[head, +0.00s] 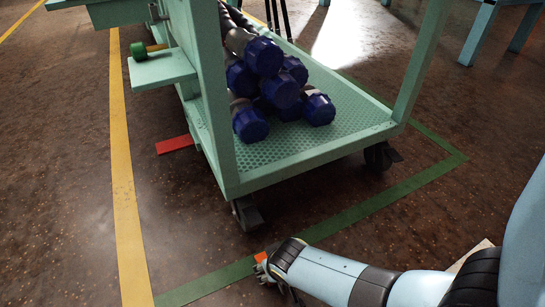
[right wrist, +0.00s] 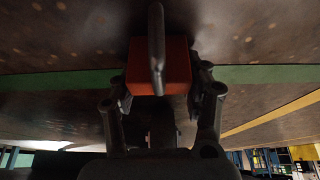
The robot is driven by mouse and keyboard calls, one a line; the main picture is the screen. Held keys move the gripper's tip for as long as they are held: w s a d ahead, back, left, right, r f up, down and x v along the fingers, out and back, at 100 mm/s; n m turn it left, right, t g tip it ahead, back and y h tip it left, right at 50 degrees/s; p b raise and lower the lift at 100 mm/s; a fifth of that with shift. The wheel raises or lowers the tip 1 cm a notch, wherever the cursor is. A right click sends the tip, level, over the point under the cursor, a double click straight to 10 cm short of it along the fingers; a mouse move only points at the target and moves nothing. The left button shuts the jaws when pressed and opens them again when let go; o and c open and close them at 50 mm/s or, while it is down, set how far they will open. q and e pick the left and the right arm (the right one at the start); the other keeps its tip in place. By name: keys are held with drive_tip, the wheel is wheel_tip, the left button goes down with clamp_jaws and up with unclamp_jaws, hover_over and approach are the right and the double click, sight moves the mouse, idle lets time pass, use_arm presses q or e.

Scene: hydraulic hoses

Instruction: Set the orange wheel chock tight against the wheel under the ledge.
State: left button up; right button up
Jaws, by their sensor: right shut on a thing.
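The orange wheel chock (head: 260,257) shows as a small orange patch at the tip of my right gripper (head: 266,267), low in the head view. In the right wrist view the chock (right wrist: 178,66) is an orange block with a grey upright handle, held between the two fingers of my right gripper (right wrist: 158,88). The cart's near-left wheel (head: 247,213) stands just beyond the chock, with a gap between them. A small side ledge (head: 163,68) juts from the cart's left side; any wheel under it is hidden. My left gripper is not in view.
The green cart (head: 310,160) carries several blue-ended hoses (head: 280,90) on its lower shelf. A red flat piece (head: 175,144) lies on the floor by its left side. Floor left of the cart, across the yellow line (head: 127,200), is clear.

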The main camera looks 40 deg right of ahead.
idle(0.3)
drive_tip(key=o, duration=1.4)
drive_tip(key=shift+f, duration=0.1)
drive_tip(key=shift+c, duration=0.2)
